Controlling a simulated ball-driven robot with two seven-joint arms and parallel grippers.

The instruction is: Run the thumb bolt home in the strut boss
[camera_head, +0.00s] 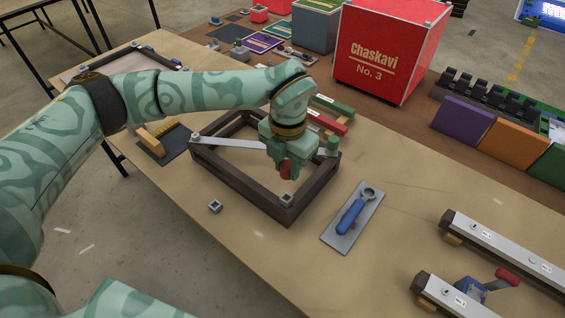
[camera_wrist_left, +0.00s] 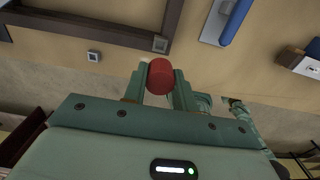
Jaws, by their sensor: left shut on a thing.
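My left gripper (camera_head: 285,172) is over the right part of a dark brown rectangular frame (camera_head: 235,194). It is shut on a red knob, taken as the thumb bolt's head (camera_head: 286,170). The red cylinder (camera_wrist_left: 160,75) shows between the two fingers in the left wrist view. A pale strut (camera_head: 225,143) crosses the frame from its left corner towards the gripper. The bolt's shank is hidden, and I cannot tell whether it touches the strut boss. A green cylinder (camera_head: 333,144) stands at the frame's right corner. My right gripper is not in view.
A blue-handled tool (camera_head: 351,215) lies on a grey plate right of the frame. A small grey block (camera_head: 215,206) sits near the table edge. Two pale rails (camera_head: 505,248) lie at right. A red box (camera_head: 388,50) and coloured bins stand behind. Bare table lies between plate and rails.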

